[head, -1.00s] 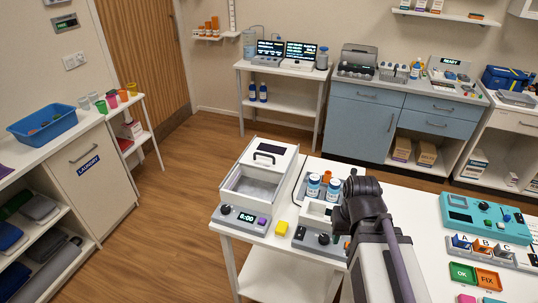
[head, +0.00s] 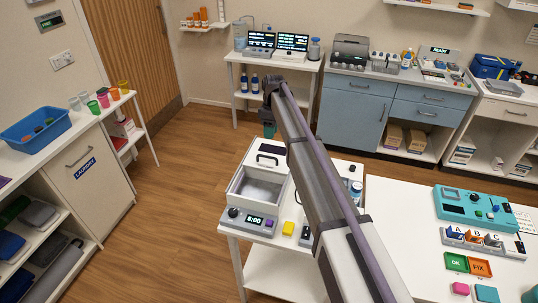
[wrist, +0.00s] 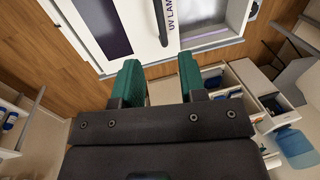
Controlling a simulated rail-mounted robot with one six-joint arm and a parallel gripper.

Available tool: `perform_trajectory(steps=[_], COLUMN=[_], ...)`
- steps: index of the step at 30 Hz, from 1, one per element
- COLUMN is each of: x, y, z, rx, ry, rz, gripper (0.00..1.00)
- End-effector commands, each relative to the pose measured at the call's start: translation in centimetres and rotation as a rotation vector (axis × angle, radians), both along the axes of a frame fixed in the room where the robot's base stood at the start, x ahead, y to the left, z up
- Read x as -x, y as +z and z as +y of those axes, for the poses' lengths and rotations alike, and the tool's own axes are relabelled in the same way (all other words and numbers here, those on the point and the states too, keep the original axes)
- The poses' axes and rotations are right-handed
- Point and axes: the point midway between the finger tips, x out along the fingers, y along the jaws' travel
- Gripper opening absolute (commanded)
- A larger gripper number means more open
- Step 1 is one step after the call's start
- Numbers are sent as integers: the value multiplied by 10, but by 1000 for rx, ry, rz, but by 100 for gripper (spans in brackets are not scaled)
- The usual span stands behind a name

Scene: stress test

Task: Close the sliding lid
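The white box (head: 232,196) with the sliding lid stands at the left end of the near table. Its lid (head: 283,161), with a dark handle (head: 267,160), sits over the rear part, and the front compartment (head: 262,188) is uncovered. In the wrist view the dark handle (wrist: 160,22) and the lettering "UV LAMP" show beyond my fingers. My gripper (head: 269,131) is in the air behind the box, its green fingers pointing down. In the wrist view its fingers (wrist: 162,82) are apart with nothing between them.
A teal device (head: 470,206) is farther right. Open floor lies left of the table.

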Motion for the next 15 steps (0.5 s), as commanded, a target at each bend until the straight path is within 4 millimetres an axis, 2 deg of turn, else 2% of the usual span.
perform_trajectory(steps=[1,9,12,15], x=[2,14,17,19], y=[-17,-80,-94,-98], z=[0,3,3,4], rx=[0,0,0,0], ry=[0,-1,-2,-2], rz=[0,0,0,0], gripper=[38,38,38,38])
